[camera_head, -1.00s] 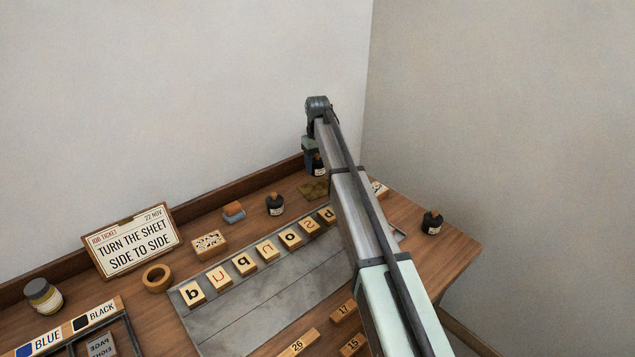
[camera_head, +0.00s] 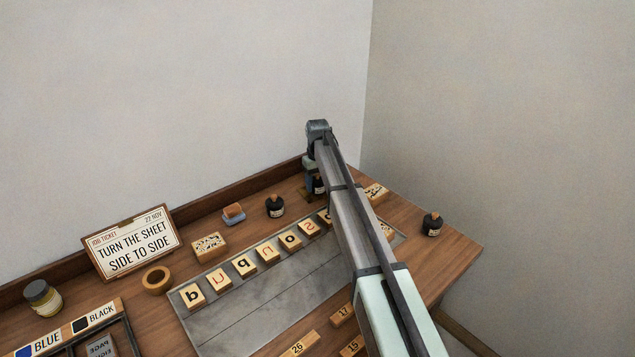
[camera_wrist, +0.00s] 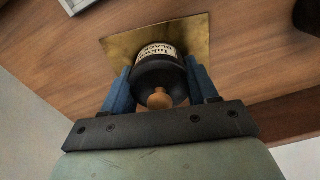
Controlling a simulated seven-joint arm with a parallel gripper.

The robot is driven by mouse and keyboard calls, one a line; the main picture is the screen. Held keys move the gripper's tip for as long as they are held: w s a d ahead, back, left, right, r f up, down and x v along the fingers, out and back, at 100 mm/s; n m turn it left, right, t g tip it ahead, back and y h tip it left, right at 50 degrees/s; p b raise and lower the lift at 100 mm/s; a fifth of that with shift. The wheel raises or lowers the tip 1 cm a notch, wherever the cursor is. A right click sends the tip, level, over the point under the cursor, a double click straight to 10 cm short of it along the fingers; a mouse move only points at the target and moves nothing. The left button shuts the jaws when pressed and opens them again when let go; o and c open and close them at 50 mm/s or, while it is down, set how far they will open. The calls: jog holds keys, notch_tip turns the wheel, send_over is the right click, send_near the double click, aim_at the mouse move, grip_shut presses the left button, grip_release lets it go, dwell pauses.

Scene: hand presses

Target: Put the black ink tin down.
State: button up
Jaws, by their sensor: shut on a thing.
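The black ink tin (camera_wrist: 150,76), a dark round pot with a cream label and a cork-coloured knob, sits between the two blue fingers of my gripper (camera_wrist: 162,82) in the wrist view. The gripper is shut on it. A square brass plate (camera_wrist: 192,36) lies on the wood directly beyond the tin. In the head view the tin (camera_head: 319,185) is at the back right of the bench, partly hidden by my gripper (camera_head: 313,180). The plate is nearly all covered there. I cannot tell whether the tin touches the plate.
Similar dark pots stand left (camera_head: 275,206) and right (camera_head: 432,224) of my arm. A row of letter blocks (camera_head: 244,265) lies on a grey slab (camera_head: 262,300). A back ledge (camera_head: 240,198) runs along the bench. A job ticket sign (camera_head: 137,243) stands at left.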

jog(key=o, duration=1.3)
jog(key=shift+c, duration=0.2)
notch_tip(320, 180, up, 12)
jog(key=shift+r, duration=0.15)
